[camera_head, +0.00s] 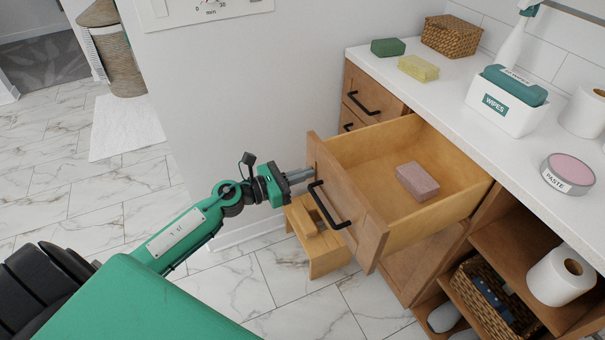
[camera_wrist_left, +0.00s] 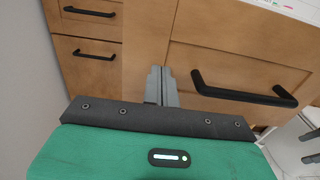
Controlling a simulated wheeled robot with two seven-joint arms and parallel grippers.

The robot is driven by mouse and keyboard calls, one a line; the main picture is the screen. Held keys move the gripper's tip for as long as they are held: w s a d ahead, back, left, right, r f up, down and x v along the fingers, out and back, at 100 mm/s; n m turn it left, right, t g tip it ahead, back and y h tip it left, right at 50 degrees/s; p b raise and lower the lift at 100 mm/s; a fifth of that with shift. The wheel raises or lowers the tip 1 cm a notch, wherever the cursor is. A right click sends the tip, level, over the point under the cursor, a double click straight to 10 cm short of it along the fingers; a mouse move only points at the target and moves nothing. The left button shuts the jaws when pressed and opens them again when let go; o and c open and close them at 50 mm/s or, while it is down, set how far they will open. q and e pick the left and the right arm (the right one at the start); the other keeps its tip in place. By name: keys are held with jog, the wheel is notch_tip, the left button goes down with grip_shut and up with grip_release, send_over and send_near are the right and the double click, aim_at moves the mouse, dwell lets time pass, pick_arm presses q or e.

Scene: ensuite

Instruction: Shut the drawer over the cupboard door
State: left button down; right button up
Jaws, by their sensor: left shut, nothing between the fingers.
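The wooden drawer (camera_head: 345,190) stands pulled out below the white counter, with a pinkish sponge-like block (camera_head: 417,181) inside. Its black bar handle (camera_head: 328,206) also shows in the left wrist view (camera_wrist_left: 245,92). The cupboard door (camera_head: 425,262) is under the drawer and partly hidden by it. My left gripper (camera_head: 308,174) is shut and empty, its fingertips at the drawer front beside the handle's left end. In the left wrist view the closed fingers (camera_wrist_left: 158,82) point at the drawer front; whether they touch it I cannot tell. My right gripper is not in view.
The counter (camera_head: 440,100) holds a green block, a yellow sponge, a basket, a wipes box and a paste tin. Smaller closed drawers (camera_head: 365,95) are left of the open one. A small wooden stool (camera_head: 318,245) stands below. Open shelves are at right.

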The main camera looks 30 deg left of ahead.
pick_arm(q)
jog(key=x, duration=1.6)
jog(key=shift+w+d+r+p, duration=0.1)
jog(key=shift+w+d+p, duration=0.1)
jog(key=shift+p, duration=0.15)
jog(key=b, duration=0.3)
send_over(395, 158)
jog(key=s, duration=0.1)
jog(key=shift+s+a, duration=0.1)
jog(key=shift+a, duration=0.25)
jog(key=shift+w+d+b, duration=0.35)
jog(key=shift+w+d, duration=0.05)
jog(key=shift+w, duration=0.15)
jog(key=shift+r, duration=0.15)
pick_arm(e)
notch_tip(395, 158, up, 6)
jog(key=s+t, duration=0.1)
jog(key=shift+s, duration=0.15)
pick_arm(q)
jog(key=shift+r, duration=0.15)
